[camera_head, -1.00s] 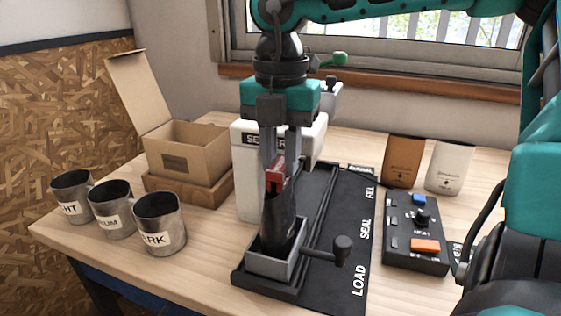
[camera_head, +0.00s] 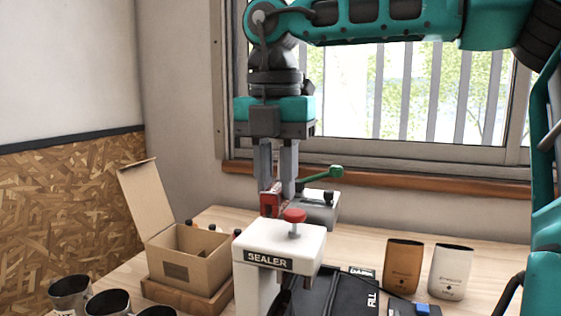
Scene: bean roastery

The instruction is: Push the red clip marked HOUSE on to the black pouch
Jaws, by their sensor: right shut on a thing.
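My right gripper (camera_head: 277,188) points down and is shut on the red clip (camera_head: 271,203). The clip is held above the white sealer (camera_head: 280,243) in the picture, beside the sealer's red knob (camera_head: 294,216). No pouch hangs visibly below the clip. Whatever marking the clip has cannot be read. I cannot make out the black pouch; its cradle lies below the picture's lower edge. My left gripper is not in view.
An open cardboard box (camera_head: 187,262) stands left of the sealer, and several metal cups (camera_head: 107,302) stand at lower left. A brown pouch (camera_head: 403,266) and a white pouch (camera_head: 451,272) stand at right. A grey device with a green handle (camera_head: 322,175) is behind the sealer.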

